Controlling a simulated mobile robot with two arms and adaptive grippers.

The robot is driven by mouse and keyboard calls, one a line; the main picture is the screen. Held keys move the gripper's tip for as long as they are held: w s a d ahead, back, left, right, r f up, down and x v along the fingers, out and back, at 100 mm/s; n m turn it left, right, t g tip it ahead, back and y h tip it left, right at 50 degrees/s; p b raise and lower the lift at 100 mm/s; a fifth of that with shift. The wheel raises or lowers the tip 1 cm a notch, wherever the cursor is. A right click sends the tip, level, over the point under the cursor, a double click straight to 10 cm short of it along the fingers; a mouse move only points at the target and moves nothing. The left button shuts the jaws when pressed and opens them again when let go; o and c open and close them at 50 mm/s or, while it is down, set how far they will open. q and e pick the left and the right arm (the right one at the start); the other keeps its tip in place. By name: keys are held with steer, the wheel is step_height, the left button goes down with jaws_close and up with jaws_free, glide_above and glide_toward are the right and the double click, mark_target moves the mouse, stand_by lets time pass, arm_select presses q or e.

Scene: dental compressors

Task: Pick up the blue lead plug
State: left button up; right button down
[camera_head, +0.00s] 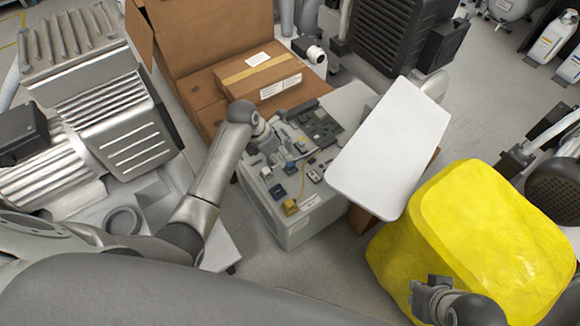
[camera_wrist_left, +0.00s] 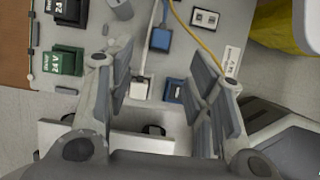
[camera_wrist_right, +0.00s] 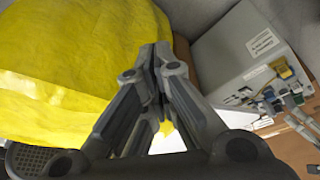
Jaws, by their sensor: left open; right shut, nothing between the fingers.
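In the left wrist view a blue plug (camera_wrist_left: 161,40) with a blue lead lies on the light panel, beyond my left fingertips. A second blue piece (camera_wrist_left: 172,91) and a white plug (camera_wrist_left: 139,88) with a pale lead show between the fingers. My left gripper (camera_wrist_left: 163,85) is open and empty over the panel. In the head view it (camera_head: 292,158) is above the crowded top of a grey cabinet (camera_head: 300,228); a blue piece (camera_head: 278,191) sits near the front edge. My right gripper (camera_wrist_right: 160,55) is shut and empty beside the yellow block (camera_wrist_right: 70,50).
Green blocks (camera_wrist_left: 64,60) and a yellow lead (camera_wrist_left: 205,45) are near my left fingers. A yellow connector (camera_head: 290,207) and a circuit board (camera_head: 318,124) are on the cabinet. A white panel (camera_head: 390,148) stands right of it, cardboard boxes (camera_head: 258,75) behind.

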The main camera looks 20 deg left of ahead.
mark_target(290, 164)
arm_select(q)
steer(key=b+x, duration=0.1)
steer(key=x, duration=0.3)
steer(key=shift+f, duration=0.1)
steer(key=shift+w+f+b, duration=0.1)
steer(key=shift+f+b, duration=0.15)
steer(key=shift+b, duration=0.1)
steer(key=shift+b+x, duration=0.75)
steer(key=shift+x, duration=0.3)
steer(key=b+x, duration=0.1)
steer(key=x, duration=0.1)
steer(key=shift+d+f+b, duration=0.15)
steer(key=shift+f+b, duration=0.1)
steer(key=shift+b, duration=0.1)
steer(key=shift+w+f, duration=0.1)
steer(key=shift+f, duration=0.05)
arm_select(e)
steer(key=w+a+r+t+y, duration=0.1)
steer(key=w+a+r+t, duration=0.2)
steer(key=w+r+t, duration=0.3)
steer(key=w+a+r+t+y, duration=0.2)
steer(key=w+r+t, duration=0.3)
steer(key=w, duration=0.5)
steer(key=shift+w+a+r+n+t, duration=0.2)
steer(key=shift+a+r+n+t, duration=0.15)
steer(key=shift+a+t, duration=0.2)
arm_select(q)
steer(key=shift+d, duration=0.1)
steer(key=c, duration=0.9)
